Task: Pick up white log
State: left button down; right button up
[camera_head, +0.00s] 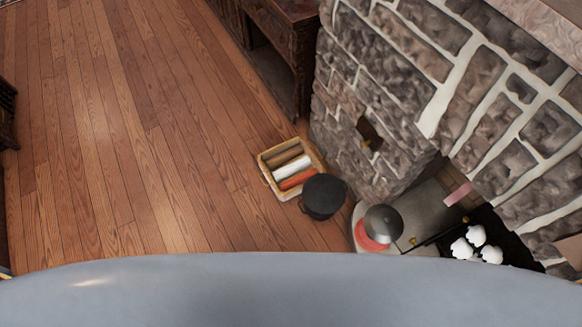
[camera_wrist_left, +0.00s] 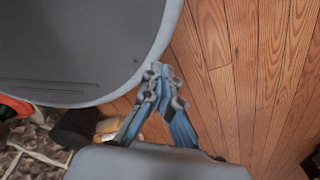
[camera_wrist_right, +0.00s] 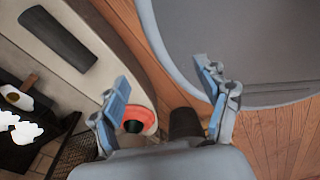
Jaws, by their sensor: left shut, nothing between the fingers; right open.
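The white log (camera_head: 292,166) lies in a tan basket (camera_head: 266,178) on the wooden floor, in the head view. It lies between a brown log (camera_head: 285,153) and an orange log (camera_head: 297,179). My left gripper (camera_wrist_left: 159,72) is shut and empty above the floor in the left wrist view. My right gripper (camera_wrist_right: 165,80) is open and empty in the right wrist view. Neither gripper shows in the head view, and both are apart from the basket. The log cannot be made out in the wrist views.
A black pot (camera_head: 323,195) stands right beside the basket, partly hiding its corner. A stone fireplace (camera_head: 370,85) rises behind, with a grey-lidded object (camera_head: 383,222) on its hearth. A dark wooden cabinet (camera_head: 285,60) stands at the back. The floor (camera_head: 130,150) to the left is clear.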

aim_at(298, 166)
jog(key=z, duration=0.4)
jog(key=i+j+z, duration=0.15)
jog(key=j+z, duration=0.15)
jog(key=z, duration=0.15)
jog(key=i+j+z, duration=0.1)
jog(key=j+z, duration=0.2)
jog(key=z, duration=0.15)
jog(key=j+z, duration=0.4)
jog(key=i+l, duration=0.05)
